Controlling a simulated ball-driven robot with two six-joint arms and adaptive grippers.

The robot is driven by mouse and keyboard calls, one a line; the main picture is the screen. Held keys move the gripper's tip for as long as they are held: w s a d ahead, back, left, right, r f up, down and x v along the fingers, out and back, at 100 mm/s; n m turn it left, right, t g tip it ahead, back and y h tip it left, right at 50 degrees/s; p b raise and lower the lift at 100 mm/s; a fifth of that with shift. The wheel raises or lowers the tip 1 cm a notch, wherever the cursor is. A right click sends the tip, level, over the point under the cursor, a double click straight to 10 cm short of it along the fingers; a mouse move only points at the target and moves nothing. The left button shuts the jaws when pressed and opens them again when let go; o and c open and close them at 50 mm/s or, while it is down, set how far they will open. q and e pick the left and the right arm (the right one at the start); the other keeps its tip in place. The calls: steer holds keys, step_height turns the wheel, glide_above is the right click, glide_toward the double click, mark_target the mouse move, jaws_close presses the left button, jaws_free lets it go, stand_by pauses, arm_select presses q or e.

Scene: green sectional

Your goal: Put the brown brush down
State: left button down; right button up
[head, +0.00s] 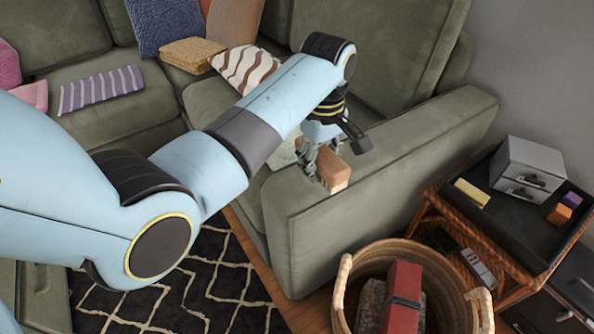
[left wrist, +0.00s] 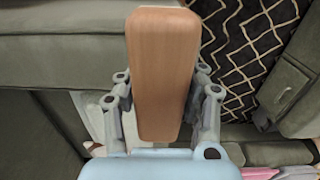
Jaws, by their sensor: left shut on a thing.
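The brown brush (head: 332,169) is a wooden block with a pale underside, in the head view just over the near end of the green sofa's armrest (head: 375,180). My left gripper (head: 321,160) is shut on it. In the left wrist view the brush (left wrist: 162,70) points away between the two fingers of the gripper (left wrist: 163,100), with the sofa and the patterned rug behind it. I cannot tell whether the brush touches the armrest. My right gripper is not in view.
A wicker basket (head: 344,292) with a red box (head: 402,296) stands right of the armrest. A side table (head: 470,222) holds a small grey drawer unit (head: 527,166), a yellow pad (head: 472,193) and small blocks. Cushions and a woven box (head: 191,53) lie on the sofa.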

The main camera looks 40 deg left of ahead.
mark_target(293, 182)
arm_select(q)
steer(key=a+f, duration=0.2)
steer(key=a, duration=0.1)
steer(key=a+f+b, duration=0.1)
steer(key=shift+w+a, duration=0.4)
steer(key=a+f, duration=0.1)
steer(key=w+a+f, duration=0.1)
steer(key=a, duration=0.1)
steer(key=shift+b, duration=0.3)
steer(key=shift+s+a+f, duration=0.1)
steer(key=shift+f, duration=0.05)
step_height(293, 182, down, 4)
steer(key=shift+r+b, duration=0.2)
steer(key=shift+b, duration=0.5)
steer(key=shift+f, duration=0.55)
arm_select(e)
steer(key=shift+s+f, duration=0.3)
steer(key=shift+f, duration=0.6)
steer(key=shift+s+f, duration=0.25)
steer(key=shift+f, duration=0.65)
arm_select(q)
steer(key=c, duration=0.8)
jaws_free()
